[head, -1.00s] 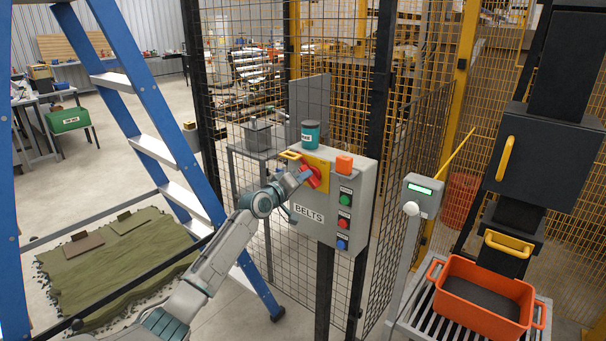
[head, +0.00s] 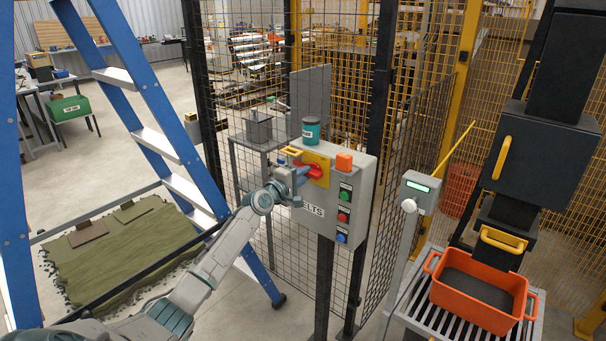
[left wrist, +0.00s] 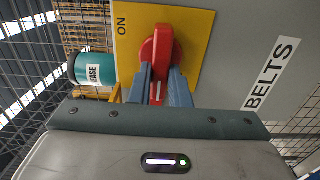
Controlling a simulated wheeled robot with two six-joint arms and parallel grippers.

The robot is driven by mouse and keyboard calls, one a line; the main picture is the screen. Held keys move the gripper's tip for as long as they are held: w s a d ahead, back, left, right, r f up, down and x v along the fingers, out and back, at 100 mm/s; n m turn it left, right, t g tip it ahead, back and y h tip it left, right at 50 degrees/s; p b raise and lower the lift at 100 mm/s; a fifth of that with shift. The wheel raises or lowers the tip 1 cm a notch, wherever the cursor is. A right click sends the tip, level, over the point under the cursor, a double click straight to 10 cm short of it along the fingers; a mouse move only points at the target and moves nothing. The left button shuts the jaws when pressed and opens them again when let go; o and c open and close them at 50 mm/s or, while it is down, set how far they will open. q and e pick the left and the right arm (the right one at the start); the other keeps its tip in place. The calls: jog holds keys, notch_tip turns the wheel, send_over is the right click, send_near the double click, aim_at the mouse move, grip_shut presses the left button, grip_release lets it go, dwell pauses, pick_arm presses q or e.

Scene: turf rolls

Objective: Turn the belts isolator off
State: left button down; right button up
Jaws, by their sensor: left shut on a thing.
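The belts isolator is a red rotary handle (head: 315,169) on a yellow plate (head: 322,160), on the front of a grey box (head: 350,190) lettered BELTS. In the head view the handle lies close to level. In the left wrist view the red handle (left wrist: 158,45) runs down between my blue fingers, and the plate (left wrist: 195,25) shows ON at its left; no OFF mark is visible. My left gripper (left wrist: 160,85) is shut on the handle's near end. In the head view my left gripper (head: 294,177) partly covers the BELTS label. My right gripper is not in view.
Green, red and blue buttons (head: 343,216) sit on the box's right side, below an orange block (head: 344,162). A teal tin (head: 311,129) stands on top. A blue stepladder (head: 150,110) is at left, mesh fencing behind. An orange tub (head: 472,300) stands at right.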

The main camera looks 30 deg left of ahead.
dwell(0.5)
pick_arm(q)
jog(key=c, duration=1.4)
grip_release()
jog(key=shift+o, duration=0.2)
jog(key=s+p, duration=0.1)
jog(key=s, duration=1)
jog(key=shift+a+p, duration=0.4)
jog(key=shift+a, duration=0.05)
jog(key=shift+w+f, duration=0.1)
